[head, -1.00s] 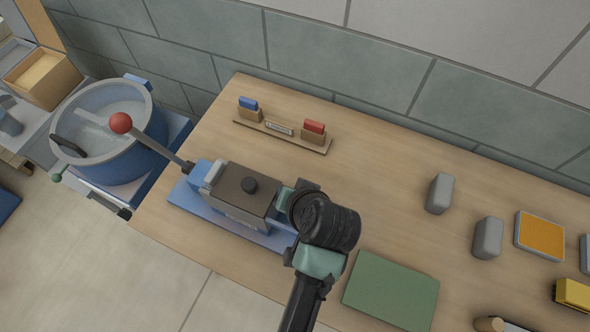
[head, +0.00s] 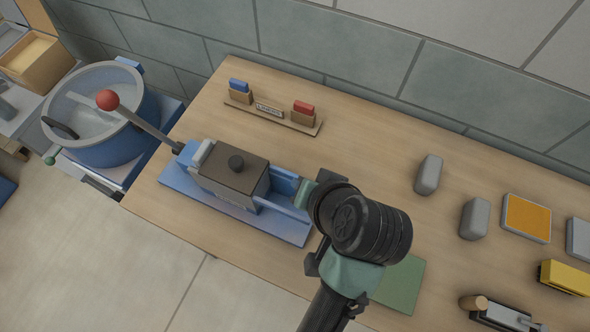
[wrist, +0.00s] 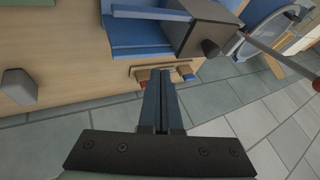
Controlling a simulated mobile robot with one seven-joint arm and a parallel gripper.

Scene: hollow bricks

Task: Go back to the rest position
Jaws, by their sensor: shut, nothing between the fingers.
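My gripper shows in the wrist view (wrist: 166,78), its two dark fingers together with nothing between them. In the head view my arm reaches up from the bottom edge and its dark wrist hides the fingers. The wrist is just right of the blue press (head: 281,222), which has a brown box-shaped top (head: 232,172) and a lever with a red knob (head: 107,100). The press also shows at the top of the wrist view (wrist: 140,32). I see no contact between my gripper and anything.
A wooden table (head: 360,140) stands against a grey tiled wall. A rack (head: 270,109) holds a blue and a red piece. Grey blocks (head: 428,174), an orange-topped pad (head: 527,217), a yellow item (head: 566,277) and a green mat (head: 402,285) lie right. A blue tub (head: 115,142) stands left.

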